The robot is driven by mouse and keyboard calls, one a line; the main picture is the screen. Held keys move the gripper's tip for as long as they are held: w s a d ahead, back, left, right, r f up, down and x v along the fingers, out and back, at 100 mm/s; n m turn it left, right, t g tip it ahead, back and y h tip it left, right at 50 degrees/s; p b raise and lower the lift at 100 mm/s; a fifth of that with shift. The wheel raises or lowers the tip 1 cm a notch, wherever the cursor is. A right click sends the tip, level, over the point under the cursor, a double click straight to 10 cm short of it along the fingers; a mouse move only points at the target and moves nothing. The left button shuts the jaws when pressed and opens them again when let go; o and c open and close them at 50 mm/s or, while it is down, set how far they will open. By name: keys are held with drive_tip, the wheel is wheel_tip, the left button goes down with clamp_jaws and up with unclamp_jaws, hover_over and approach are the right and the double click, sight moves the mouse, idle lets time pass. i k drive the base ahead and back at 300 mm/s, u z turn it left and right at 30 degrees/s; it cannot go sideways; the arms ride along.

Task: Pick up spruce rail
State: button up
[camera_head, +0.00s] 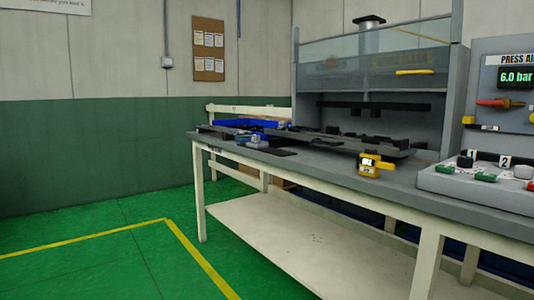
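My gripper is not in this view. A worktable (312,168) with a grey top and cream legs runs from the middle to the right. On it lie long dark parts (350,143), low and overlapping, in front of a grey hood. I cannot tell whether one of them is the spruce rail; they are too small and dark to separate. A blue item (250,124) and a small grey-blue item (253,140) are at the table's left end.
A yellow handheld device (372,166) stands near the table's front edge. A control panel (480,182) with green and red parts is at the right. A glass-fronted hood (375,68) rises behind. Green floor (80,245) with yellow lines is clear at left.

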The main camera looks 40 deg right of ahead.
sight(332, 131)
drive_tip(key=i, duration=3.2)
drive_tip(key=z, duration=1.55)
